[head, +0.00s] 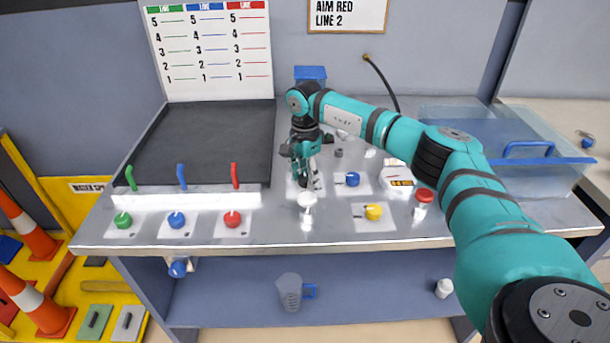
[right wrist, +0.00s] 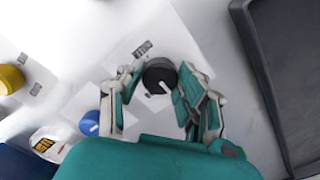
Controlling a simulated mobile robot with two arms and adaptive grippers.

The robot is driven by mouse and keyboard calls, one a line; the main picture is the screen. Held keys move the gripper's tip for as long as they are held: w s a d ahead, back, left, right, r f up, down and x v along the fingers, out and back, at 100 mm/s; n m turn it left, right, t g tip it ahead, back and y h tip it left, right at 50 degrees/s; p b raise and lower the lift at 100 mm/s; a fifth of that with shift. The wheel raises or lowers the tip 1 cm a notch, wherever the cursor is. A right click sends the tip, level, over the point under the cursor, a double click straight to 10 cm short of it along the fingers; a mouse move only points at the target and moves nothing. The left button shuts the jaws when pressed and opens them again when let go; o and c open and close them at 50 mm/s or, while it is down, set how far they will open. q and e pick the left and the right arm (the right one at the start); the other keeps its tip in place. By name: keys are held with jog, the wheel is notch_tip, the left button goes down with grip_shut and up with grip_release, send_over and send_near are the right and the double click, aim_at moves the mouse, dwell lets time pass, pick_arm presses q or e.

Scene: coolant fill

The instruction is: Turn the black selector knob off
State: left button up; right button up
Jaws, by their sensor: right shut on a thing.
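The black selector knob (right wrist: 158,72) sits on a white plate in the right wrist view. Its white pointer line points to the lower right of that view. My right gripper (right wrist: 155,88) has its two teal-padded fingers on either side of the knob and is shut on it. In the head view my right gripper (head: 304,172) reaches down to the bench top from the right and largely hides the knob. A small dark label beside the knob is too small to read. My left gripper is not in view.
A blue knob (head: 352,179) and a yellow knob (head: 373,212) stand right of the gripper. A white-capped item (head: 307,200) stands just in front, a red-capped one (head: 424,196) farther right. Green, blue and red levers line the black tray (head: 215,140) at left. A clear bin (head: 520,150) is at right.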

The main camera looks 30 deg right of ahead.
aim_at(305, 177)
jog(key=shift+r, duration=0.1)
jog(key=o, duration=1.1)
jog(key=shift+o, duration=0.2)
notch_tip(305, 177, up, 12)
